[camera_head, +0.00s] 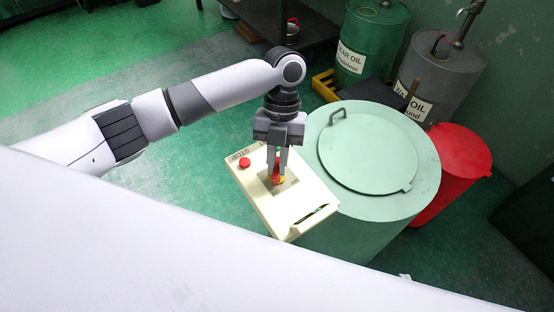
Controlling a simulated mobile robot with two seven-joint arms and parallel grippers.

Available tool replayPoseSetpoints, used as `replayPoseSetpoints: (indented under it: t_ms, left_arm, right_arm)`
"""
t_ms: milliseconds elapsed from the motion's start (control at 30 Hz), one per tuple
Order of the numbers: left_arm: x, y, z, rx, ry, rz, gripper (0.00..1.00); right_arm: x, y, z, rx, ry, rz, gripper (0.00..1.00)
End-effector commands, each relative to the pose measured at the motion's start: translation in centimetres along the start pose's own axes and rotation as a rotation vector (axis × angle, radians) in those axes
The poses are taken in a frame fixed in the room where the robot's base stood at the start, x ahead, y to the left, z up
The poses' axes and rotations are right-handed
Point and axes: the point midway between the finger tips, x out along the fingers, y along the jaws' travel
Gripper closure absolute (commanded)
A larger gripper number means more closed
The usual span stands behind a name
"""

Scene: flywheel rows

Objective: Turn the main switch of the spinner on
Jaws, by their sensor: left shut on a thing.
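The spinner is a pale green drum (325,215) with a round lid (368,147) that has a handle. A cream control box (305,200) is at its left side. A red stop button (244,162) sits on the box near the word STOP. The main switch (279,181), red on a yellow base, is near the middle of the box top. My left gripper (278,176) points down over the box and is shut on the red switch handle. Its fingers partly hide the switch, so I cannot tell its exact turn. My right gripper is not in view.
Two oil drums, one green (372,40) and one grey (440,75), stand behind the spinner. A red bin (458,165) stands at its right. A dark bench (270,20) is at the back. Green floor left of the box is clear.

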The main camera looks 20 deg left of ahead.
Motion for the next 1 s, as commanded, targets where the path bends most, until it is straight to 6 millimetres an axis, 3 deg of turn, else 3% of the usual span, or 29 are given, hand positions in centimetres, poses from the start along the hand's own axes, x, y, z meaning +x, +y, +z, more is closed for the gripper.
replayPoseSetpoints:
  t_ms: [667,700,733,1000]
  left_arm:
    - [-0.15,-0.05,0.04,0.053,-0.004,0.021,1.0]
    - [-0.15,-0.05,0.04,0.053,-0.004,0.021,0.73]
    - [-0.14,-0.05,0.04,0.053,-0.004,0.021,0.63]
    - [-0.07,-0.04,0.03,0.051,-0.002,0.021,0.61]
  right_arm:
    - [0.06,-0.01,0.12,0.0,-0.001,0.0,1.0]
    - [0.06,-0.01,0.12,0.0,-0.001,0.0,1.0]
    - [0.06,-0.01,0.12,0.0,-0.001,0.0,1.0]
    - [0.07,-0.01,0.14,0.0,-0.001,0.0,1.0]
